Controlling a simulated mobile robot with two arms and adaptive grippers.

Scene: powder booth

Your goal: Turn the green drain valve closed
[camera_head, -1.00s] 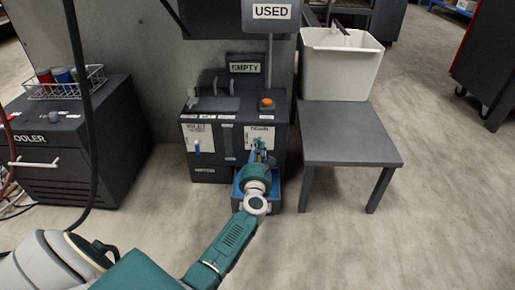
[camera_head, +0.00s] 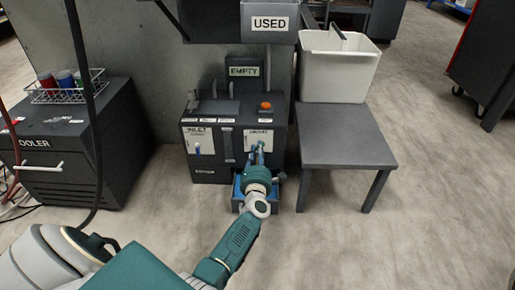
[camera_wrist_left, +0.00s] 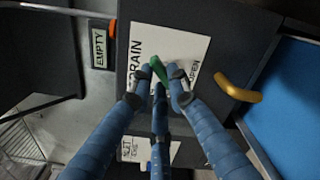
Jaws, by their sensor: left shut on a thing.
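The green drain valve handle (camera_wrist_left: 158,69) shows in the left wrist view, in front of a white label (camera_wrist_left: 178,42) reading DRAIN and OPEN. My left gripper (camera_wrist_left: 163,80) is shut on the handle, with its blue fingers on both sides of it. In the head view my left gripper (camera_head: 258,150) is at the white drain label (camera_head: 264,133) on the front of the dark washer unit (camera_head: 230,166). The handle is mostly hidden there by the fingers. My right gripper is not in view.
A brass spout (camera_wrist_left: 238,90) is beside the label. A blue tray (camera_head: 238,191) lies below the drain. The inlet valve (camera_head: 197,148) is to the left. A grey table (camera_head: 345,145) with a white bin (camera_head: 338,75) stands right. A cooler (camera_head: 75,150) stands left.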

